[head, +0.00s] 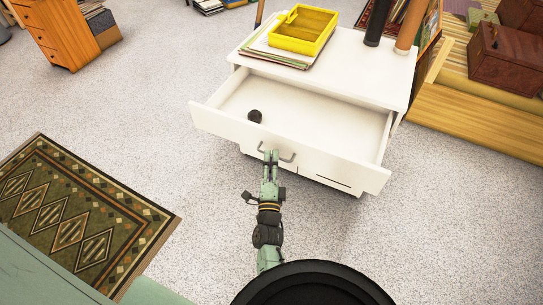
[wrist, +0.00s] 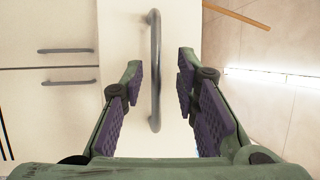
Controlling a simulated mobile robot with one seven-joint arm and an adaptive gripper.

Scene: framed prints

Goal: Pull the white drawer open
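The white drawer (head: 340,171) stands pulled well out of the white cabinet (head: 340,62) in the head view, its inside showing. Its grey bar handle (head: 288,157) is on the middle of the drawer front. My gripper (head: 271,155) is at the handle. In the wrist view, my gripper (wrist: 160,72) is open, with the handle (wrist: 155,75) between its fingers. Gaps show between the handle and both finger pads, so it is not clamped.
A small dark round object (head: 255,116) lies in the drawer. A yellow tray (head: 303,30) on papers sits on the cabinet top. Two lower handles (wrist: 68,66) show in the wrist view.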

